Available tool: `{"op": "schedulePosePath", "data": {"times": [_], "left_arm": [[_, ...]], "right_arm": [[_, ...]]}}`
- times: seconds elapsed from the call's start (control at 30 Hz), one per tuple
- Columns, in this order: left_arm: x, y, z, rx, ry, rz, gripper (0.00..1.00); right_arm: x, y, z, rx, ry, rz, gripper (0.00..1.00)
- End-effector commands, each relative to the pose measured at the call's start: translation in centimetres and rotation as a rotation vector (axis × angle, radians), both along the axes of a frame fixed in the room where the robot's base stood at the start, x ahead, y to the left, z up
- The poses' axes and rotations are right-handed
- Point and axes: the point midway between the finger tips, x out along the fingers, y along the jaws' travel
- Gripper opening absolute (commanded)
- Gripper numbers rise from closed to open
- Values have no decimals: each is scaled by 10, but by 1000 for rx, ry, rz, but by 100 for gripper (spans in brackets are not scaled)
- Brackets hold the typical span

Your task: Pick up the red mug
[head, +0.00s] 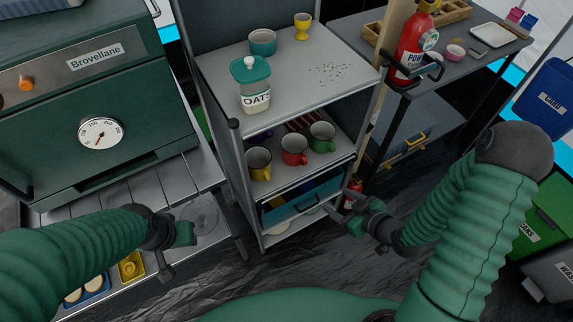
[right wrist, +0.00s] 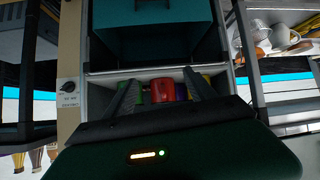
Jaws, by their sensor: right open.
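The red mug (head: 294,150) stands upright on the middle shelf of the grey rack, between a yellow mug (head: 259,164) and a green mug (head: 322,137). My right gripper (head: 349,208) is open and empty, in front of the rack, lower and to the right of the red mug. In the right wrist view the red mug (right wrist: 162,90) shows beyond and between the two open fingers (right wrist: 158,82), apart from them. My left gripper (head: 178,245) is in front of the oven's lower shelf, far from the mugs; its jaw opening is unclear.
The rack's top (head: 300,75) holds an oats jar (head: 252,85), a teal bowl (head: 263,42) and a yellow egg cup (head: 302,26). A blue bin (head: 300,201) sits under the mugs. A red extinguisher (head: 415,45) stands right of the rack. The oven (head: 100,110) is at left.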

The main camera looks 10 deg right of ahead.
Motion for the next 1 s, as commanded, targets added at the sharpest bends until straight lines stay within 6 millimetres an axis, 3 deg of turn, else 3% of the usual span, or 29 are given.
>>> {"op": "schedulePosePath", "data": {"times": [0.03, 0.13, 0.23, 0.37, 0.47, 0.57, 0.73, 1.0], "left_arm": [[3, 3, -42, -1, -1, 0, 36], [8, 9, -63, -1, -6, 0, 36], [11, 11, -69, -1, -10, 0, 36], [12, 10, -75, 2, -10, -1, 36], [11, 9, -90, 4, -11, 0, 36], [11, 8, -117, 4, -12, 0, 36], [12, 11, -113, 0, -9, 0, 36], [11, 10, -125, 1, -11, -1, 36]], "right_arm": [[-1, 9, -34, 94, -106, -10, 64], [2, 20, -19, 237, -335, -44, 64], [0, 18, -1, 320, -473, -84, 64], [10, 19, 7, 345, -522, -97, 64], [31, 26, 5, 346, -524, -93, 64], [56, 36, 0, 342, -524, -91, 64], [95, 53, 8, 342, -515, -95, 64], [127, 62, 7, 343, -518, -97, 64]]}}
